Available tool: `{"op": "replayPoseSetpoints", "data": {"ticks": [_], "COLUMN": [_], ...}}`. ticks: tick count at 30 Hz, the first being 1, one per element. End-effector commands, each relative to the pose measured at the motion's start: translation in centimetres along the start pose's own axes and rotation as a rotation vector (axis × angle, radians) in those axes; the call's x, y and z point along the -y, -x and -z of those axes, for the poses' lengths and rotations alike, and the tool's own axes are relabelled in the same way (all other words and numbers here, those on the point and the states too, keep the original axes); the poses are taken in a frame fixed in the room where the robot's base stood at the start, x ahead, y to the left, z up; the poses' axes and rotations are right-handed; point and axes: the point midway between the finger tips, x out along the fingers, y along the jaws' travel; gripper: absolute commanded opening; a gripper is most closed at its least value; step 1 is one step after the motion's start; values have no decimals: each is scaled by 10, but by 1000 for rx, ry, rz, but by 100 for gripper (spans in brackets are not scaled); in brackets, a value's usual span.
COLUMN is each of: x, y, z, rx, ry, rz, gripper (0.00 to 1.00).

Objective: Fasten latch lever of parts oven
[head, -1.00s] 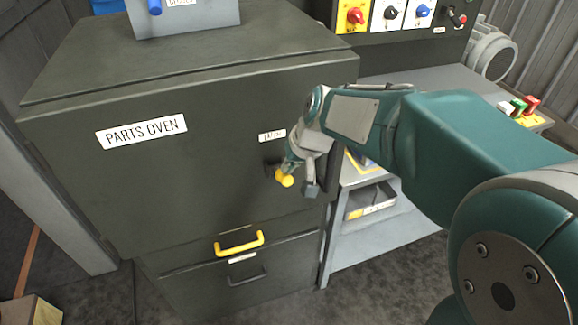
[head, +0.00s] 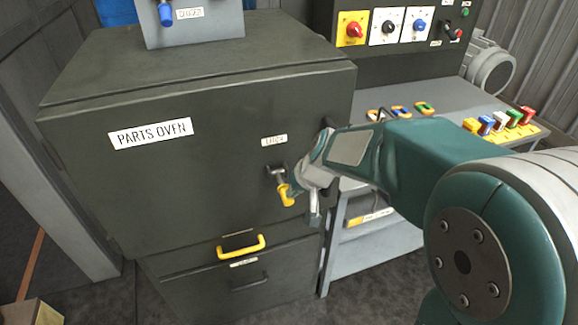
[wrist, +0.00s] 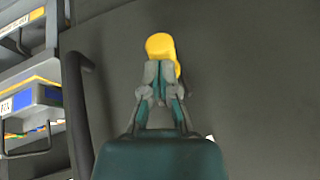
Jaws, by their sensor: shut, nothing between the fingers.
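The parts oven (head: 215,170) is a dark cabinet with a front door that looks closed. Its latch lever has a yellow handle (head: 287,196) on a dark pivot, below a small white latch label (head: 274,141). The handle points down and slightly right in the head view. My gripper (head: 297,188) is beside the handle on its right, shut and empty. In the wrist view, the shut fingertips (wrist: 164,72) lie in front of the yellow handle (wrist: 160,45) and hide part of it. I cannot tell whether they touch.
A vertical dark door handle (wrist: 78,110) stands left of my gripper in the wrist view. A yellow drawer handle (head: 241,247) is below the oven door. A grey bench (head: 440,95) with coloured switches stands at the right. A grey box (head: 195,22) sits on the oven.

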Motion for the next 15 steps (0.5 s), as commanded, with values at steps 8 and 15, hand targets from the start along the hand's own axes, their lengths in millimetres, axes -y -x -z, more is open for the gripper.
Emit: {"op": "replayPoseSetpoints", "data": {"ticks": [8,15], "x": [-6,-8], "y": [-16,-24], "z": [-9,-12], "rx": [1,0], "ry": [-1,-1], "rz": [-1,0], "gripper": [0,0]}}
